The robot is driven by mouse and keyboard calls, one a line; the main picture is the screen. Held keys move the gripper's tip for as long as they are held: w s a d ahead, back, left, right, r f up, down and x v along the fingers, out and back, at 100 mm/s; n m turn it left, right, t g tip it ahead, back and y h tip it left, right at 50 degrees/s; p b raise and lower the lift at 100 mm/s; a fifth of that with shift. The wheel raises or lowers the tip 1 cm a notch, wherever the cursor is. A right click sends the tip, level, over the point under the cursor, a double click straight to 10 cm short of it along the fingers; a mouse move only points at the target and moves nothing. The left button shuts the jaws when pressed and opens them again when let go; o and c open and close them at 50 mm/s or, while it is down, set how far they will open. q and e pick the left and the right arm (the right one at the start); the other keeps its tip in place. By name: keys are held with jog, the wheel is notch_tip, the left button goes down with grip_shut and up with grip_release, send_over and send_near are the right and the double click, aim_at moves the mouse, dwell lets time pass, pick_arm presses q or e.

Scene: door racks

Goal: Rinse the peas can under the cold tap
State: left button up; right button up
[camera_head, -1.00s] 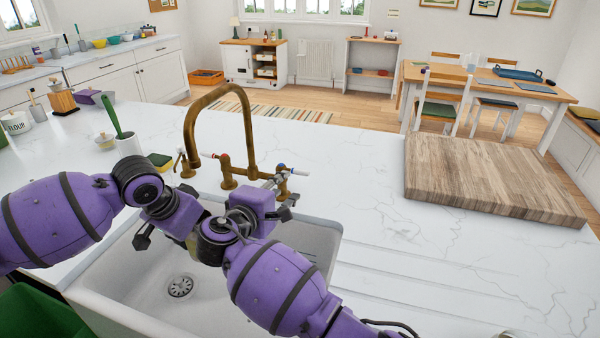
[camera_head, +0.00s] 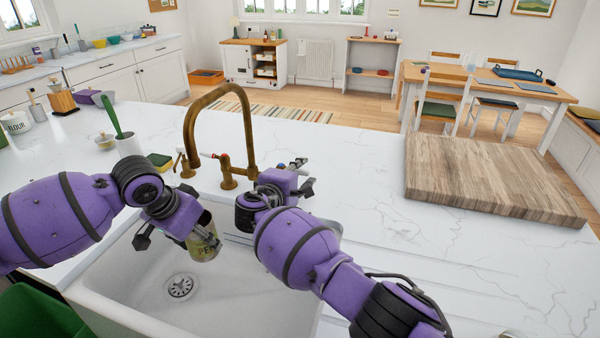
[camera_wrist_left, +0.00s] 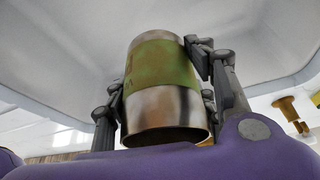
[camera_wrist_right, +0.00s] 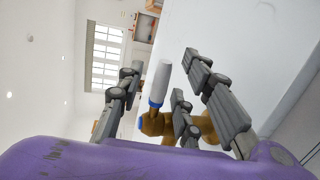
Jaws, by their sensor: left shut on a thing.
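The peas can (camera_head: 205,243), green-labelled with brown smears, is in my left gripper (camera_head: 192,228) over the white sink (camera_head: 245,292). The left wrist view shows the can (camera_wrist_left: 162,75) between the fingers, with its rimmed end towards the camera. The brass spout (camera_head: 188,150) arches behind the can; no water shows from it. My right gripper (camera_head: 303,177) is at the right-hand tap. The right wrist view shows a white lever with a blue ring, the cold tap (camera_wrist_right: 160,82), between spread fingers. My right gripper hides most of this tap in the head view.
The red-marked tap (camera_head: 212,156) stands left of the cold tap. A sponge (camera_head: 160,161) and a pot with a green-handled brush (camera_head: 127,144) stand left of the spout. A thick wooden board (camera_head: 490,180) lies on the right worktop. The worktop between is clear.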

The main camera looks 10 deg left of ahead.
grip_shut()
jog(key=shift+s+a+m+h, duration=0.15)
jog(key=shift+m+h, duration=0.15)
jog(key=shift+h, duration=0.1)
jog(key=shift+s+m+g+h, duration=0.3)
jog(key=shift+m+h, duration=0.2)
jog(key=shift+h, duration=0.2)
grip_release()
